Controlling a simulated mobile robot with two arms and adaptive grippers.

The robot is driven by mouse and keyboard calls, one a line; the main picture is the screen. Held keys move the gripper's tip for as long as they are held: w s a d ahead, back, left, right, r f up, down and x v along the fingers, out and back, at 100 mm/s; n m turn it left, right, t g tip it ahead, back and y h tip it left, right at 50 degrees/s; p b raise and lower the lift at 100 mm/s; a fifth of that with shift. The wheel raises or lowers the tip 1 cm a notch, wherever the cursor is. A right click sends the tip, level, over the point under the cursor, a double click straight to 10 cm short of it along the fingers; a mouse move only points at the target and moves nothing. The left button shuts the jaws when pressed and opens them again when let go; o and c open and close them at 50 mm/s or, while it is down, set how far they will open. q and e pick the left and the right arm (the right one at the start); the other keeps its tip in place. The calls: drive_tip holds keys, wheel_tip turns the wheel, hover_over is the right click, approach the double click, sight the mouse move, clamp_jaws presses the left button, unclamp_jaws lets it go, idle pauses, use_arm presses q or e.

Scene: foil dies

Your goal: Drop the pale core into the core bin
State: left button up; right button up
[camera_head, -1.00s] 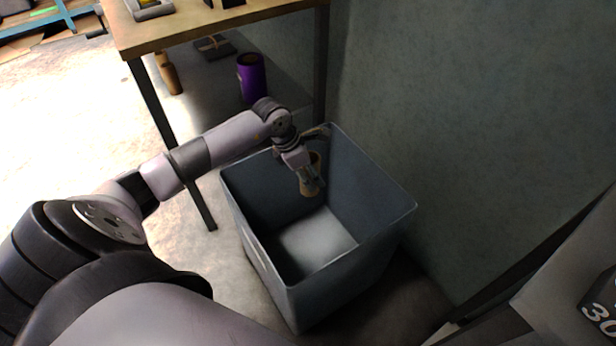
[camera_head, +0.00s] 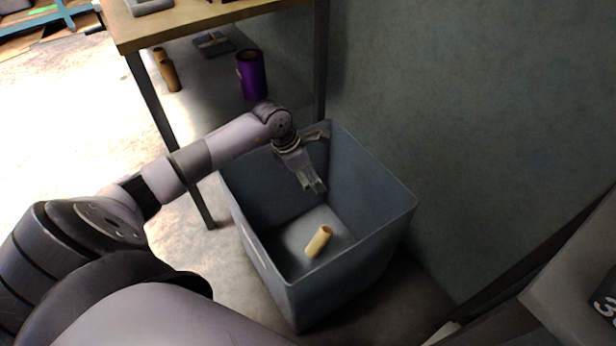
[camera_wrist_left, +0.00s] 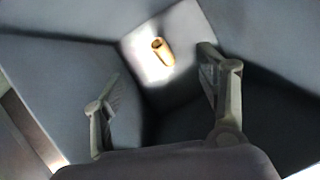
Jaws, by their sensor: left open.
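The pale core (camera_head: 319,241), a short tan tube, lies on its side on the floor of the grey core bin (camera_head: 350,258). It also shows in the left wrist view (camera_wrist_left: 163,51), beyond the fingers and apart from them. My left gripper (camera_head: 315,187) points down inside the mouth of the bin, above the core. In the left wrist view its two fingers (camera_wrist_left: 157,92) are spread wide with nothing between them. The bin walls (camera_wrist_left: 60,75) surround them. My right gripper does not show.
A wooden-topped table (camera_head: 215,27) stands behind the bin. Under it are a purple roll (camera_head: 251,75), two brown tubes (camera_head: 170,75) and a dark flat item (camera_head: 213,43). A grey-green wall (camera_head: 470,120) rises right of the bin. Pale floor (camera_head: 60,120) is open at the left.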

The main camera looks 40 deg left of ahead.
use_arm(q)
drive_tip(key=v, duration=1.2)
idle(0.4)
